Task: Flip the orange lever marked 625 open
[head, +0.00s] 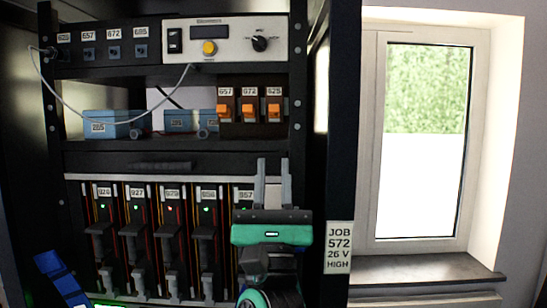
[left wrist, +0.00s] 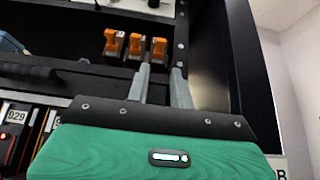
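The orange lever marked 625 (head: 274,111) is the rightmost of three orange levers on a dark brown block on the rack's middle shelf. It also shows at the right of the row in the left wrist view (left wrist: 159,47). Its label is above it. My left gripper (head: 272,165), with a green body and grey fingers, points up below the levers, in front of the lower modules. In the left wrist view its fingertips (left wrist: 160,70) are apart with nothing between them, below and short of the lever. My right gripper is not recognisable in these views.
Levers 657 (head: 224,112) and 672 (head: 249,111) stand close to the left. Above is a white control panel (head: 225,41) with a yellow button and knob. Blue boxes (head: 113,124) sit left on the shelf. The dark rack post (head: 298,90) rises close on the right.

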